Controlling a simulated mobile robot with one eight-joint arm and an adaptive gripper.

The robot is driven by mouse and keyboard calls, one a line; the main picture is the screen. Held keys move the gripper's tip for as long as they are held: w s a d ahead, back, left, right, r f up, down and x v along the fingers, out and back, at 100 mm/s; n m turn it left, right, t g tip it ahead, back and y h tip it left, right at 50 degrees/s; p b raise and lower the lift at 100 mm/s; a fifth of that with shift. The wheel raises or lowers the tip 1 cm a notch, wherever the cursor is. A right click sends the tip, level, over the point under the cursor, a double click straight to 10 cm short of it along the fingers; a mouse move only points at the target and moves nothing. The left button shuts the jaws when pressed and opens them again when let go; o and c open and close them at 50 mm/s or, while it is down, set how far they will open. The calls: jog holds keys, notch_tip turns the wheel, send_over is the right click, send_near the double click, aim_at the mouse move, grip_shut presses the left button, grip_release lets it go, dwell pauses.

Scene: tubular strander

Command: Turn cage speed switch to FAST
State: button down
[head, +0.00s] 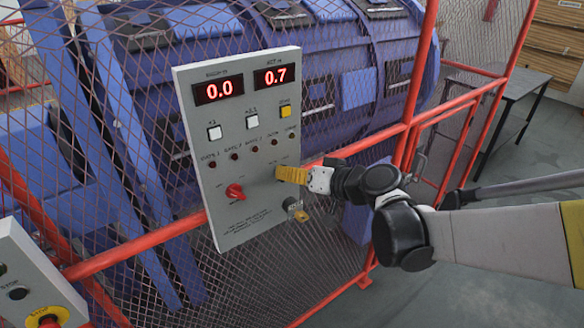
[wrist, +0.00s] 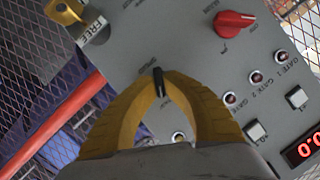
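A grey control panel (head: 262,215) hangs on the red-framed mesh fence in the head view. A small black switch knob (wrist: 158,82) stands on the panel's lower right part, in the middle of the wrist view. My gripper (wrist: 159,76) has its yellow fingertips closed in on both sides of this knob. In the head view my gripper (head: 281,173) reaches the panel from the right and hides the knob. The lettering around the knob is too small to read for certain, so I cannot tell which setting it points to.
A red knob (head: 235,192) sits to the left on the panel, with white buttons (head: 214,133) and red displays (head: 218,91) above. A key switch with a FREE tag (wrist: 90,29) is near the lower edge. A second panel (head: 30,270) stands lower left.

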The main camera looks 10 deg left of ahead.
dwell(0.4)
jog(key=c, duration=1.6)
grip_release()
jog(key=shift+c, duration=0.2)
jog(key=shift+o, duration=0.7)
jog(key=shift+w+a, duration=0.1)
jog(key=shift+a, duration=0.05)
jog(key=v, duration=1.2)
jog(key=shift+f, duration=0.1)
